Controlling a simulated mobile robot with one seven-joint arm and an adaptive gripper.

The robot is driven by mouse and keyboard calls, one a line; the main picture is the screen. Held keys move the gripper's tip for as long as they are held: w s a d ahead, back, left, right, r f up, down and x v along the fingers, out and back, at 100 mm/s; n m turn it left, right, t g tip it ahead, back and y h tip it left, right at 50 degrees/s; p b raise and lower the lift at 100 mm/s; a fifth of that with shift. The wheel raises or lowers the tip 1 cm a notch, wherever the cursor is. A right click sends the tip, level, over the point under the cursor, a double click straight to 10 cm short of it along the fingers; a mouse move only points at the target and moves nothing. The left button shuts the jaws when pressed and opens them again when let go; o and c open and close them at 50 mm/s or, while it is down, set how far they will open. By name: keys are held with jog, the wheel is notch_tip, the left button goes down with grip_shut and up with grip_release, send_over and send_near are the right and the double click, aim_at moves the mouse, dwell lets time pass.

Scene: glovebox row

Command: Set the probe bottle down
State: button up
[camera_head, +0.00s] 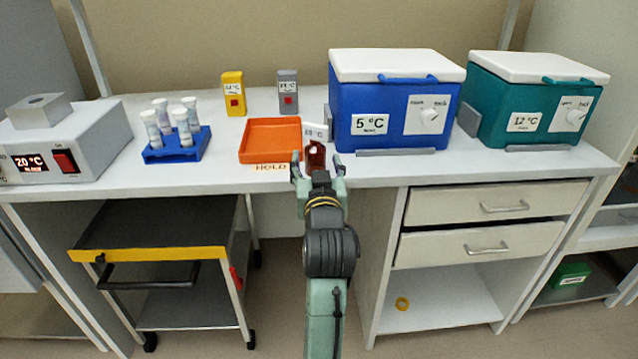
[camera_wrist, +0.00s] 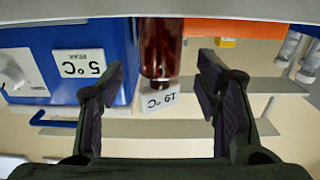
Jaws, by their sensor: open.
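The probe bottle, a dark amber bottle (camera_head: 316,155), stands on the white bench just right of the orange tray (camera_head: 270,135). A small white temperature tag (camera_head: 316,132) is at its neck. In the wrist view, which is upside down, the bottle (camera_wrist: 161,42) appears upright with its tag (camera_wrist: 160,99). My gripper (camera_head: 317,163) is open, its two fingers apart on either side of the bottle in the picture. A gap shows between bottle and fingers in the wrist view (camera_wrist: 160,70).
A blue 5 °C box (camera_head: 385,130) stands close right of the bottle, with a green 12 °C box (camera_head: 530,115) beyond. A blue tube rack (camera_head: 178,153), yellow device (camera_head: 233,93), grey device (camera_head: 288,92) and 20 °C heater (camera_head: 90,135) are left or behind. HOLD is marked before the tray.

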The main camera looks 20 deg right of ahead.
jog(key=p+v, duration=0.7)
jog(key=p, duration=0.2)
jog(key=shift+s, duration=0.25)
jog(key=shift+a, duration=0.1)
